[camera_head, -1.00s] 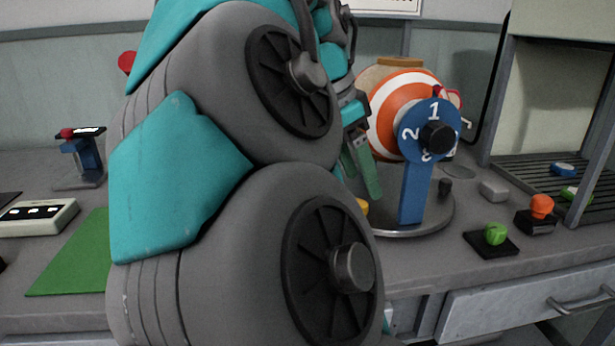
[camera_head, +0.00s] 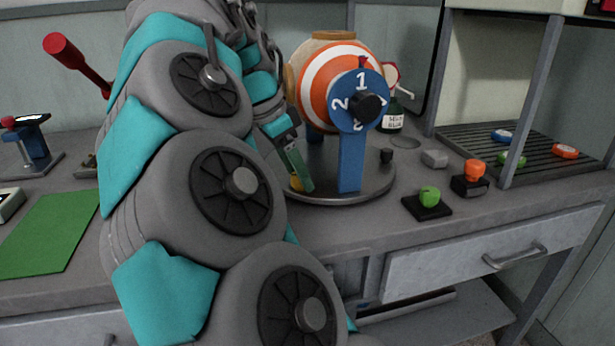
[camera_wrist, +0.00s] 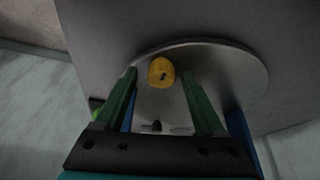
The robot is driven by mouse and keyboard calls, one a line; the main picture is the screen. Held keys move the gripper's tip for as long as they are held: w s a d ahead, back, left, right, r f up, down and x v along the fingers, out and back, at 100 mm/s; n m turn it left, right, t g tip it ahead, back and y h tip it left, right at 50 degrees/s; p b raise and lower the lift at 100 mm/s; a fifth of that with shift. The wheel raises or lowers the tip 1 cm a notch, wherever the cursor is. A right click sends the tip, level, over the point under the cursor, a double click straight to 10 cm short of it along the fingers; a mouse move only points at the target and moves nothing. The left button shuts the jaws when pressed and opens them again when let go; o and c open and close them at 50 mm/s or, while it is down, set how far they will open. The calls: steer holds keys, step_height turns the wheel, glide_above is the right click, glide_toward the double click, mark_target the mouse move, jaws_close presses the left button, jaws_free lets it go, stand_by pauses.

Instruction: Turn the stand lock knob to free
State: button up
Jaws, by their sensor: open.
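The yellow knob (camera_wrist: 161,72) sits on the round grey stand plate (camera_wrist: 235,75) in the wrist view. It has a small dark mark on its face. My gripper (camera_wrist: 159,75) is open, its two green fingers apart, with the knob showing between their tips. I cannot tell how far the tips are from it. In the head view the knob (camera_head: 295,184) is mostly hidden behind my green gripper fingers (camera_head: 298,168). The stand's blue post (camera_head: 352,165) carries a numbered blue dial (camera_head: 346,88) in front of an orange-and-white striped ball (camera_head: 318,70).
A small dark peg (camera_head: 386,156) stands on the plate's right side. A green knob (camera_head: 429,196) and an orange knob (camera_head: 474,172) on dark blocks are to the right. A green mat (camera_head: 48,232) lies at left. A labelled bottle (camera_head: 393,118) stands behind the stand.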

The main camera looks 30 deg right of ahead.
steer(key=shift+f, duration=0.2)
jaws_close()
stand_by(0.6)
